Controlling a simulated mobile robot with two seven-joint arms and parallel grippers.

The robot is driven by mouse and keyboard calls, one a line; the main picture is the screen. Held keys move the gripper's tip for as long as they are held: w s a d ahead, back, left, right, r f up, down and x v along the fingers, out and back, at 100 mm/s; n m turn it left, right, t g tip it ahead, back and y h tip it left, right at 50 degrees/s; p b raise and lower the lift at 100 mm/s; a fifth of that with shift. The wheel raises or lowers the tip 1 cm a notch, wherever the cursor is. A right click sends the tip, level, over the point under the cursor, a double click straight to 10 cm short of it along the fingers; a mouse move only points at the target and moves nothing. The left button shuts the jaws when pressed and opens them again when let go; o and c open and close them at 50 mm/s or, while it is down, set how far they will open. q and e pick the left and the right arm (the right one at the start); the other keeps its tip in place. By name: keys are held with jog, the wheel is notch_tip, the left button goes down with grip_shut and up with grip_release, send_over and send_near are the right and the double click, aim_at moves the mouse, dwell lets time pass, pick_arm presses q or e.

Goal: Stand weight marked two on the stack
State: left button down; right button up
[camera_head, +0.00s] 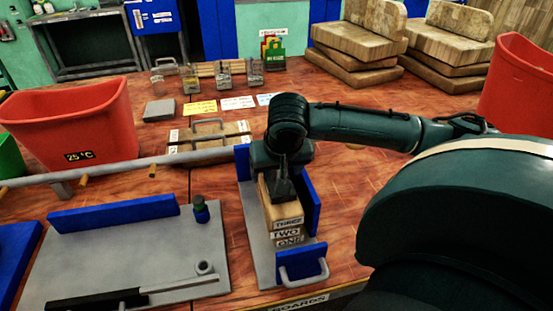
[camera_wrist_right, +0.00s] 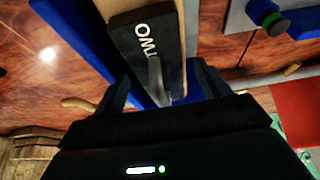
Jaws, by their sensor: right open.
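The dark weight marked TWO (camera_wrist_right: 145,45) shows in the right wrist view with its metal handle toward me. In the head view the weight (camera_head: 283,192) sits on top of the board stack (camera_head: 286,222), whose ends read THREE, TWO and ONE from top down. The stack stands between blue side walls on a grey press base (camera_head: 258,240). My right gripper (camera_wrist_right: 163,78) is open, its fingers on either side of the handle. In the head view the right gripper (camera_head: 282,168) is directly over the weight and partly hides it. My left gripper is not in view.
A grey press plate with a blue wall (camera_head: 115,216) lies left of the stack. A red bin (camera_head: 70,120) is at left, another (camera_head: 520,85) at far right. Several small handled metal pieces (camera_head: 222,78) and coloured cards (camera_head: 238,103) are behind. Wooden slabs (camera_head: 355,45) are piled at the back right.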

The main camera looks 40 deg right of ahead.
jog(key=p+v, duration=0.2)
jog(key=v, duration=1.1)
jog(key=shift+s, duration=0.1)
